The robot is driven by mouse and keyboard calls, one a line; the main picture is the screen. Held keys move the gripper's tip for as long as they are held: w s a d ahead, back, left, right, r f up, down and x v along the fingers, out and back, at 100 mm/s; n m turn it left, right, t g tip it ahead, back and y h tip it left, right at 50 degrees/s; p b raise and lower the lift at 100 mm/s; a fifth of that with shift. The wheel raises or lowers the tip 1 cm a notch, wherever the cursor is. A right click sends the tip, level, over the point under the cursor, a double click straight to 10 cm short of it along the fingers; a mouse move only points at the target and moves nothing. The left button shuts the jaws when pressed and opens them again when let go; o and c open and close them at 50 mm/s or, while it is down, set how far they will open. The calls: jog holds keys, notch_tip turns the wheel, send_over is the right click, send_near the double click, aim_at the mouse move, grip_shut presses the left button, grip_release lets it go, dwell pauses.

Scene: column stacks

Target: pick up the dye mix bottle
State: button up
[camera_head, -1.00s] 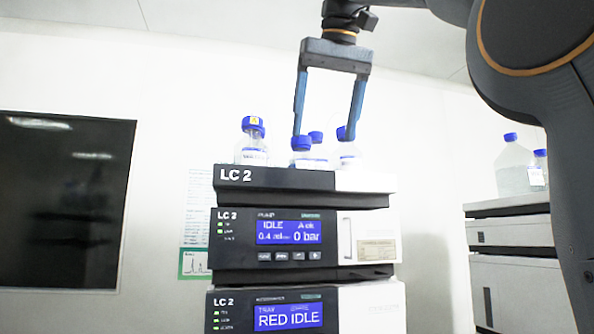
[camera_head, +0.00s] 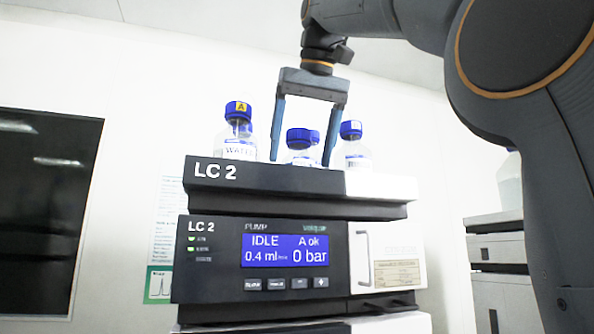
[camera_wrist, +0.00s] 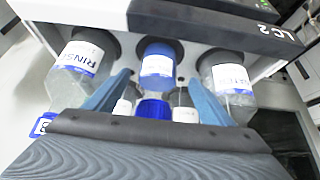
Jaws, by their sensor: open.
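The middle bottle (camera_head: 302,157) on top of the LC 2 stack has a blue cap and a white label. It also shows in the wrist view (camera_wrist: 157,65), with blue contents. Its label is too small to read, so I cannot confirm it is the dye mix bottle. My gripper (camera_head: 300,162) points down, open, with one blue finger on each side of this bottle. In the wrist view my gripper's fingertips (camera_wrist: 159,77) flank the bottle with gaps. Whether they touch it anywhere is unclear.
A bottle labelled WATER (camera_head: 238,140) with an "A" cap stands close on the left. Another blue-capped bottle (camera_head: 354,150) stands close on the right; the wrist view shows a RINSE label (camera_wrist: 82,62). The stack's top tray (camera_head: 270,180) has a raised front edge.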

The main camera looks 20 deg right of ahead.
jog(key=shift+w+d+p+x, duration=0.1)
jog(key=shift+p+x, duration=0.25)
jog(key=shift+x, duration=0.95)
jog(key=shift+w+d+p+x, duration=0.15)
jog(key=shift+p+x, duration=0.15)
jog(key=shift+x, duration=1)
jog(key=shift+r, duration=0.2)
jog(key=c, duration=1.5)
jog(key=shift+r, duration=0.15)
